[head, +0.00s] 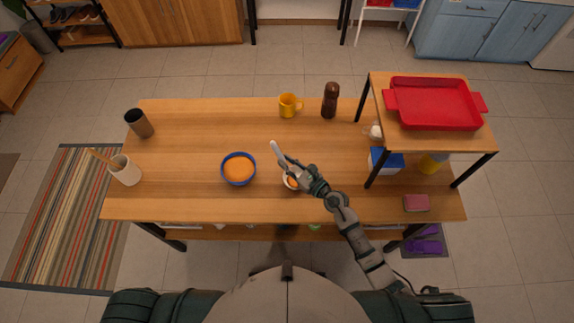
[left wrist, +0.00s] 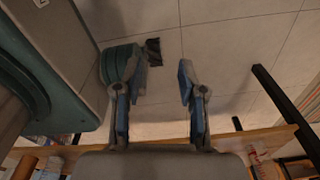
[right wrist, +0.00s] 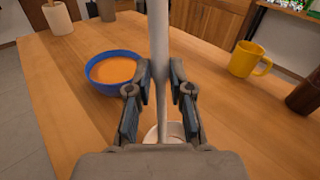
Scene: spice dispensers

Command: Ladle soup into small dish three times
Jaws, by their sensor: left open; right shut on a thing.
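A blue bowl of orange soup (head: 238,169) stands on the wooden table left of my right gripper. It also shows in the right wrist view (right wrist: 113,71). My right gripper (head: 289,165) is shut on the pale handle of the ladle (right wrist: 158,40), which stands up between its fingers. A small white dish (head: 290,182) sits below this gripper, partly hidden by it, with some orange in it. The dish's rim shows in the right wrist view (right wrist: 171,132). The ladle's bowl is hidden. My left gripper (left wrist: 160,75) is open and empty, over the floor near a table edge.
A yellow mug (head: 288,106) and a dark brown bottle (head: 330,100) stand at the back. A dark cup (head: 139,123) and a white utensil holder (head: 126,171) are at the left. A raised shelf with a red tray (head: 434,104) occupies the right. The table's middle back is clear.

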